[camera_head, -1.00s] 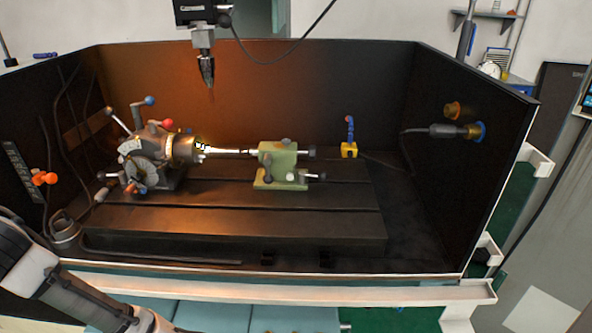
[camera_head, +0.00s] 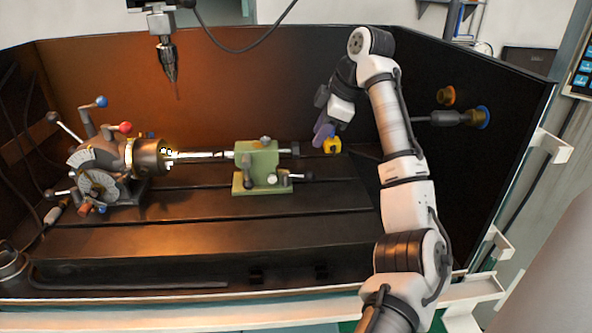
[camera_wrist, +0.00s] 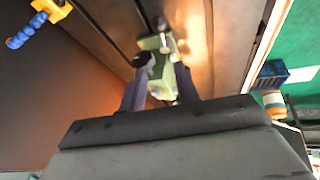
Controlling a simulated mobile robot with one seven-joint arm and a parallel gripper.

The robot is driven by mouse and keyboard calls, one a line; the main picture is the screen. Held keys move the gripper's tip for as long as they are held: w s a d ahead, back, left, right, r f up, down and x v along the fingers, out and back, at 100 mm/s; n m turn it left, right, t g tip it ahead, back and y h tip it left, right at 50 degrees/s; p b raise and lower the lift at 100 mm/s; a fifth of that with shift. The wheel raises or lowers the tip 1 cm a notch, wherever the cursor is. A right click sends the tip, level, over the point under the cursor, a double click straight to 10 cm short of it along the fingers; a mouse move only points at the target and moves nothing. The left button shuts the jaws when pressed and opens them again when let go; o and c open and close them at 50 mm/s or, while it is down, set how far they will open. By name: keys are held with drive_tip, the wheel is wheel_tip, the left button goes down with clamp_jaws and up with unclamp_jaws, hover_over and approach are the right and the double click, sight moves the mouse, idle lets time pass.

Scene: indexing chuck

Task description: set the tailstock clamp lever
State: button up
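The green tailstock (camera_head: 257,168) stands on the dark slotted table, at the right end of the bright bar. A black-knobbed lever (camera_head: 247,178) is on its front face, and a silver lever with a dark knob (camera_head: 300,177) sticks out low on its right. I cannot tell which is the clamp lever. My gripper (camera_head: 324,132) is to the right of the tailstock, apart from it. In the wrist view its two fingers (camera_wrist: 161,80) are spread, with the tailstock (camera_wrist: 160,75) seen beyond and between them. A dark knob (camera_wrist: 142,60) shows beside the left finger.
The yellow block with a blue hose (camera_head: 332,146) is close behind my gripper. The indexing head (camera_head: 100,170) with its chuck fills the left of the table. A spindle tool (camera_head: 168,62) hangs above. The table's front is clear.

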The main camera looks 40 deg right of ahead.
sight(301, 175)
drive_tip(key=x, duration=0.8)
drive_tip(key=s+x, duration=0.1)
drive_tip(key=x, duration=0.4)
drive_tip(key=shift+d+f+p, duration=0.3)
drive_tip(key=shift+f+p, duration=0.05)
drive_tip(key=shift+p, duration=0.05)
clamp_jaws()
drive_tip(key=shift+s, duration=0.1)
